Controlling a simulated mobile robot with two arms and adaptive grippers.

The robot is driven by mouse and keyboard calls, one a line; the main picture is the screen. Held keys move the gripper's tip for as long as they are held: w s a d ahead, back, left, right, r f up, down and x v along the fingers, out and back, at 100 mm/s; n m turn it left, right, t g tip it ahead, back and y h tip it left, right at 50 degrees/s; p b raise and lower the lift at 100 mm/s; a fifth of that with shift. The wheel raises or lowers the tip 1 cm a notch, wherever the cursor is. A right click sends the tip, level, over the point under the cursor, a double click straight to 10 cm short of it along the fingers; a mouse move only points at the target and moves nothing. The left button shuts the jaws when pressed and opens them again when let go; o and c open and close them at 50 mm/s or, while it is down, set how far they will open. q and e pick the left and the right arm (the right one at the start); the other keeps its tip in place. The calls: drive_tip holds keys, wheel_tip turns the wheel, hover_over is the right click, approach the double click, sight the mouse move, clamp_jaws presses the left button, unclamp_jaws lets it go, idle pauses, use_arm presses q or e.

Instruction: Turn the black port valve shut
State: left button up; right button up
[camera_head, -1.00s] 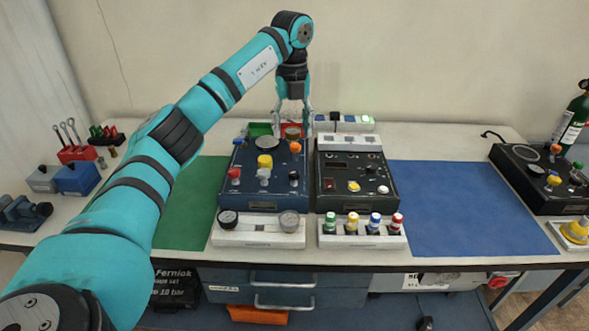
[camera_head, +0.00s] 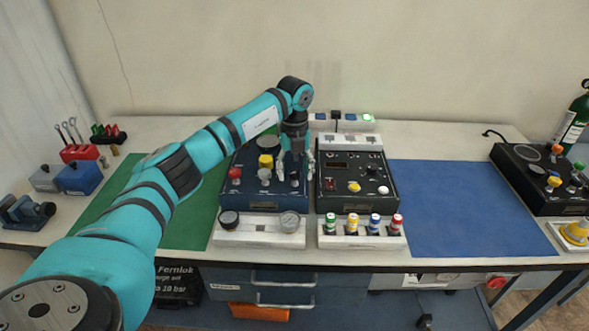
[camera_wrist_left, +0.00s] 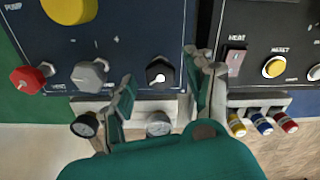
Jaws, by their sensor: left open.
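The black port valve (camera_wrist_left: 160,74) is a dark knob with a white mark on the front right of the dark blue trainer panel (camera_head: 240,187). My left gripper (camera_head: 295,169) points down over this corner of the panel. In the left wrist view its fingers (camera_wrist_left: 160,70) are apart, one on each side of the black knob, and no contact is clear. In the head view the gripper largely covers the knob. My right gripper is not in view.
On the same panel, a grey knob (camera_wrist_left: 90,75), a red knob (camera_wrist_left: 27,80) and a yellow knob (camera_head: 265,161) stand to the left. A black heater box (camera_head: 345,207) is close on the right. Gauges (camera_head: 289,222) stand in front. The blue mat (camera_head: 460,210) is clear.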

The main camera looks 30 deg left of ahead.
use_arm(q)
clamp_jaws()
drive_tip(key=shift+m, duration=0.4)
drive_tip(key=m, duration=0.4)
drive_tip(key=shift+m+p, duration=0.3)
drive_tip(key=shift+p, duration=0.05)
drive_tip(key=m, duration=0.6)
drive_tip(key=shift+w, duration=0.1)
drive_tip(key=m, duration=0.6)
drive_tip(key=shift+m, duration=0.4)
drive_tip(key=m, duration=0.5)
drive_tip(key=shift+r+m+b, duration=0.1)
drive_tip(key=shift+m+b, duration=0.2)
